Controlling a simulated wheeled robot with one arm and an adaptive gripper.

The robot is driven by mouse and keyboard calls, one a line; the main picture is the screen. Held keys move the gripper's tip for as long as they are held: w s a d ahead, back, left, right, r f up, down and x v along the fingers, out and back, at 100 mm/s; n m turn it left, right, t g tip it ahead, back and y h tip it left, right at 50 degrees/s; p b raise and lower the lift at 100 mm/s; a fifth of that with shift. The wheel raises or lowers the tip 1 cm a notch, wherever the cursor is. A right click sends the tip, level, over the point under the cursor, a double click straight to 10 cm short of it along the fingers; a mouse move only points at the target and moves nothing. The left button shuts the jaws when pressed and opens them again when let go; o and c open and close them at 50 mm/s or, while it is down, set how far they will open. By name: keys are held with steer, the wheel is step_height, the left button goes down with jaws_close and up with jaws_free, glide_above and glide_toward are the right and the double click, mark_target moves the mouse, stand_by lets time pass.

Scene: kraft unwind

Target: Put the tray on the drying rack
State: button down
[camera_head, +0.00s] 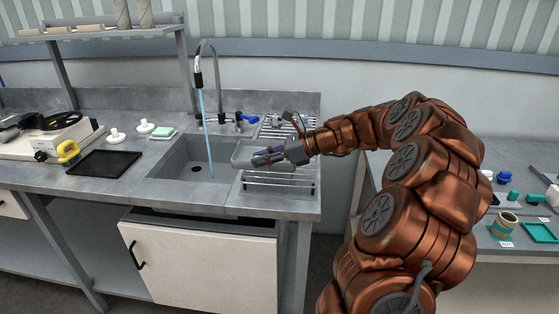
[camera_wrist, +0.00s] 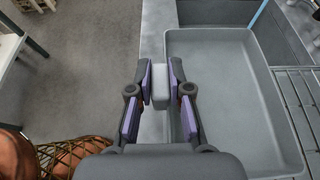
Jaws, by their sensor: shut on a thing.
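My gripper (camera_head: 268,157) is shut on the pale grey tray (camera_head: 243,153), beside the right end of the sink. In the wrist view, the closed fingers (camera_wrist: 160,86) grip a small grey block at the left edge of the tray (camera_wrist: 225,105), which looks shallow and empty with raised walls. The wire drying rack (camera_head: 279,184) stands on the counter right of the basin; its bars also show in the wrist view (camera_wrist: 298,95), at the tray's right. The tray overlaps the rack in the head view; whether it touches the bars I cannot tell. My gripper hides part of both.
The sink basin (camera_head: 195,165) is left of the rack, with a tall faucet (camera_head: 213,80) and a thin blue stream (camera_head: 204,120). Another bench (camera_head: 500,215) with small items stands right.

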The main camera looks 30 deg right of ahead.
steer(key=d, duration=0.2)
steer(key=w+d, duration=0.1)
steer(key=d, duration=0.3)
steer(key=shift+w+d+f+p, duration=0.15)
steer(key=shift+f+p, duration=0.1)
steer(key=shift+p, duration=0.15)
steer(key=shift+d+f, duration=0.15)
steer(key=shift+f, duration=1.65)
steer(key=c, duration=1.1)
jaws_free()
